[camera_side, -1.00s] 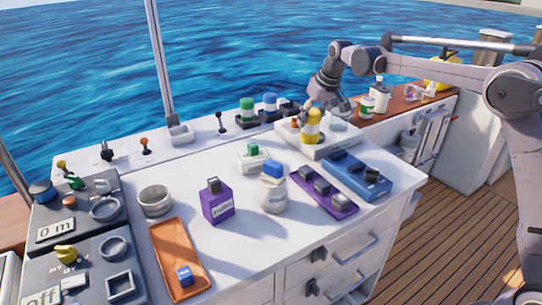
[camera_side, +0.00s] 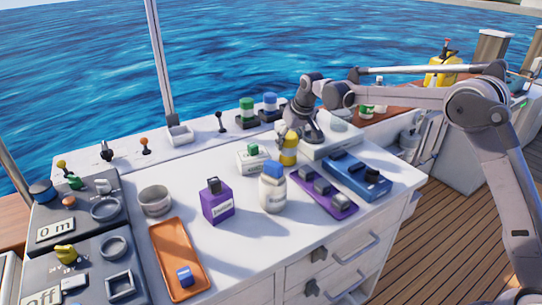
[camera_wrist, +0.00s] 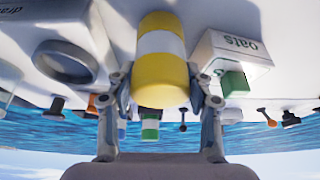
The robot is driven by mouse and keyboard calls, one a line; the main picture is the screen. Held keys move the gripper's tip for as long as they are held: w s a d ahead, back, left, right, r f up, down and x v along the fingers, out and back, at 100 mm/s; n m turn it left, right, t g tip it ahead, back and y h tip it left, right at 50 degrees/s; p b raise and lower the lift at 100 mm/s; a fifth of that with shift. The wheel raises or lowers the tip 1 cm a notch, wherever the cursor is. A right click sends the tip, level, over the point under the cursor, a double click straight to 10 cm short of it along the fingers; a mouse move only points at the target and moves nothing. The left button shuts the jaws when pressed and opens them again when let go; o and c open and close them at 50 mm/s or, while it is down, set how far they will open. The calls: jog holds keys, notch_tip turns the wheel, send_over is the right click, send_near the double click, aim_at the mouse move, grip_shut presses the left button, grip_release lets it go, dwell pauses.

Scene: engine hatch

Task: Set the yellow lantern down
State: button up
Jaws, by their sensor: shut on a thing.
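The yellow lantern (camera_side: 288,149), a cylinder with a white band, is upright over the white counter (camera_side: 205,163) in the side view. It stands between the oats box (camera_side: 252,158) and the white raised block (camera_side: 338,142). My gripper (camera_side: 288,134) is shut on it from behind. In the wrist view the lantern (camera_wrist: 162,88) fills the space between the two fingers of my gripper (camera_wrist: 160,80). I cannot tell whether its base touches the counter.
The green-capped oats box (camera_wrist: 232,62) is close beside the lantern. A white blue-capped bottle (camera_side: 272,190), a purple box (camera_side: 217,202), a purple tray (camera_side: 323,196) and a blue tray (camera_side: 358,178) are nearer the front. An orange tray (camera_side: 170,245) lies front left.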

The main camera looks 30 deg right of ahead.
jog(key=o, duration=1.3)
jog(key=shift+f, duration=0.15)
jog(key=v, duration=1.2)
jog(key=s+r, duration=0.3)
jog(key=s, duration=0.6)
jog(key=s+f+t, duration=0.1)
jog(key=s+f, duration=0.2)
jog(key=s, duration=0.5)
jog(key=s+f, duration=0.3)
jog(key=s, duration=0.5)
jog(key=s+f+t, duration=0.1)
jog(key=s+f, duration=0.2)
jog(key=s, duration=0.5)
jog(key=shift+a+f+t, duration=0.25)
jog(key=shift+f+t, duration=0.05)
